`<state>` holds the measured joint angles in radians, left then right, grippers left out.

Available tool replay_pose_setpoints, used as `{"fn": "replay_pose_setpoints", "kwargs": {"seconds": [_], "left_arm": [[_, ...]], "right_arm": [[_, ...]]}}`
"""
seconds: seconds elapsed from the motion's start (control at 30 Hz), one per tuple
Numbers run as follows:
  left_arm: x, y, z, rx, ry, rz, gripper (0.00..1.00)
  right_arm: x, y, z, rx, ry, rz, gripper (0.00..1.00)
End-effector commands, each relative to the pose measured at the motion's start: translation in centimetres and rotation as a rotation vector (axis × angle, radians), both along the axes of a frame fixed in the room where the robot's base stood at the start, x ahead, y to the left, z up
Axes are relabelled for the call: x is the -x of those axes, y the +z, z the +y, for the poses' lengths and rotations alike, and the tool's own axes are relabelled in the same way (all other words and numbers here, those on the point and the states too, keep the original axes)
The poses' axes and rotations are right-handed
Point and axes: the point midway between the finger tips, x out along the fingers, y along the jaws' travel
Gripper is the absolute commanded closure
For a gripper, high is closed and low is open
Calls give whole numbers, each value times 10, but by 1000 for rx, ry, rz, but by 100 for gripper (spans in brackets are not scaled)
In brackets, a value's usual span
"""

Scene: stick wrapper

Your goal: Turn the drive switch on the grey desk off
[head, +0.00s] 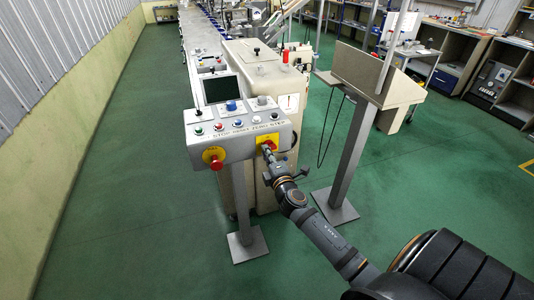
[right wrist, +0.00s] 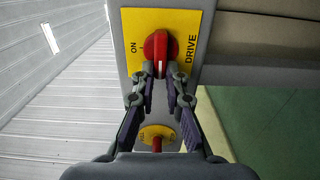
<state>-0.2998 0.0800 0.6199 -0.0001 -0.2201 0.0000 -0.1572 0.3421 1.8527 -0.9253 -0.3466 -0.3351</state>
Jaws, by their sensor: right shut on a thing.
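The grey desk (head: 228,128) stands on a post in the middle of the head view. The drive switch is a red knob (right wrist: 158,46) on a yellow plate (right wrist: 132,22) marked ON and DRIVE; in the head view the plate (head: 262,138) is at the right of the desk's front face. My right gripper (right wrist: 161,74) is shut on the knob's near part, and in the head view my right gripper (head: 267,150) reaches that plate from the lower right. The fingers hide part of the knob. My left gripper is not in view.
A red stop button (head: 217,162) on a round yellow plate sits at the left of the same front face. Several small buttons and a screen (head: 220,89) are on the desk's top. A grey post (head: 346,160) stands to the right. Green floor is open at left.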

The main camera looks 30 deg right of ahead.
Motion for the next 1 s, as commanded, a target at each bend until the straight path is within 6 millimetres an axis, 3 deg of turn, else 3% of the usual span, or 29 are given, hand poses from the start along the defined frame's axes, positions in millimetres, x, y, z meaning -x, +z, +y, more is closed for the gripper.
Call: {"fn": "replay_pose_setpoints", "kwargs": {"seconds": [0.37,0.4,0.53,0.87,1.0], "left_arm": [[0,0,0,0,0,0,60],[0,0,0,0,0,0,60],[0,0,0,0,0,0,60],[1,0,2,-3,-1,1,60],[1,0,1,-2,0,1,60]], "right_arm": [[0,-1,0,4,1,3,100],[0,-1,0,4,1,3,84],[0,-1,0,4,0,3,66],[2,-1,0,4,0,3,65],[22,-2,6,5,2,4,65]]}}
